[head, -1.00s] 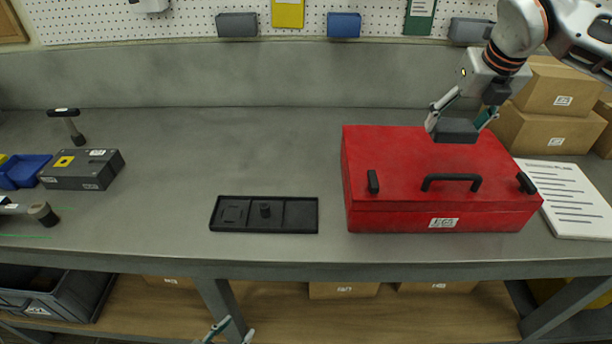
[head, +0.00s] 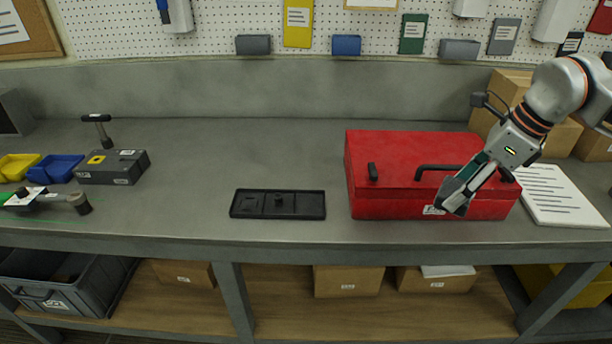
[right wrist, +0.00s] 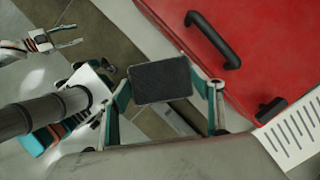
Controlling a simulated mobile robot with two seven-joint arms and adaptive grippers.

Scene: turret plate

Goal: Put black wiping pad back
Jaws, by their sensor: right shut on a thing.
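The black wiping pad (right wrist: 160,81) is a dark rectangular block between the fingers of my right gripper (right wrist: 165,85) in the right wrist view. In the head view my right gripper (head: 452,200) points down in front of the red toolbox (head: 400,155), and the pad (head: 456,204) shows dark at its fingertips. A black tray (head: 250,213) with compartments and a small peg lies on the bench, left of the toolbox and apart from the gripper.
The grey bench (head: 200,165) is clear around the tray. A white printed sheet (head: 558,195) and cardboard boxes (head: 510,90) are right of the toolbox. A grey case (head: 125,168), a hammer (head: 100,128) and blue (head: 55,168) and yellow bins (head: 18,166) are at the left.

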